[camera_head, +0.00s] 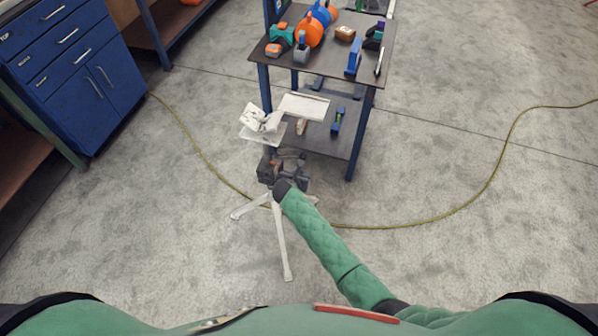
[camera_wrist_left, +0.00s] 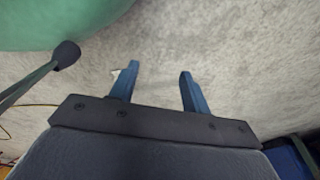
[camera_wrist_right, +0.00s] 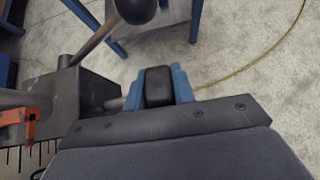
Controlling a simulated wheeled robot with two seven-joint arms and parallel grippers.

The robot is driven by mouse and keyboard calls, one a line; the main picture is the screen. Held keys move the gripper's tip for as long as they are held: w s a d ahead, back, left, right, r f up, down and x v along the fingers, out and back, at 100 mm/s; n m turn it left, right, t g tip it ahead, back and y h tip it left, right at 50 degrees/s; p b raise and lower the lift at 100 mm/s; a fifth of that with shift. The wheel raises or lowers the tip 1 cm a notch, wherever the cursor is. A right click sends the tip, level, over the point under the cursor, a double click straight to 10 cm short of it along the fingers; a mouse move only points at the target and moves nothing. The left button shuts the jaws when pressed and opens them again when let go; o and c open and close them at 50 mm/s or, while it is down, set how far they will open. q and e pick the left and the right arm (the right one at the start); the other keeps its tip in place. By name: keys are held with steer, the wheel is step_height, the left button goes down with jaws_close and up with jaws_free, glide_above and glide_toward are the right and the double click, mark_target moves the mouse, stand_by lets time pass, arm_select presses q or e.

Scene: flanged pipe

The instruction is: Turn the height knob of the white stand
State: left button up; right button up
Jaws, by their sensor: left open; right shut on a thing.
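The white stand (camera_head: 280,240) stands on the floor on splayed legs, with white plates and a bracket at its top. My right gripper (camera_head: 277,168) is at the stand's middle, below the plates, and hides part of the column in the head view. In the right wrist view my right gripper (camera_wrist_right: 160,88) is shut on a black knob (camera_wrist_right: 158,86), which sits between its blue fingers on a short shaft from a grey block. My left gripper (camera_wrist_left: 155,85) is open and empty over bare floor; it is out of the head view.
A blue-legged work table (camera_head: 330,60) with tools and orange and blue items stands just behind the stand. A ball-ended lever (camera_wrist_right: 135,8) rises close to my right gripper. A blue cabinet (camera_head: 65,60) is at the left. A yellow hose (camera_head: 440,217) crosses the floor.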

steer(key=g+p, duration=0.1)
steer(key=p, duration=0.2)
steer(key=g+y+p, duration=0.1)
steer(key=g+p, duration=0.1)
steer(key=p, duration=0.1)
steer(key=shift+w+d+r+p, duration=0.1)
steer(key=shift+w+p, duration=0.15)
steer(key=shift+p, duration=0.1)
steer(key=shift+g+y+p, duration=0.3)
steer(key=shift+g+p, duration=0.6)
steer(key=shift+p, duration=0.05)
arm_select(q)
steer(key=s+a+r+g, duration=0.1)
steer(key=s+a+r, duration=0.1)
steer(key=s, duration=1.4)
steer(key=shift+a+p, duration=0.4)
steer(key=shift+a, duration=0.05)
arm_select(e)
steer(key=shift+w+f+g, duration=0.1)
steer(key=shift+f+g, duration=0.3)
steer(key=shift+g, duration=0.4)
steer(key=shift+f+y, duration=0.1)
steer(key=shift+y, duration=0.2)
arm_select(q)
steer(key=shift+a, duration=0.1)
arm_select(e)
steer(key=o, duration=1)
steer(key=shift+g, duration=0.3)
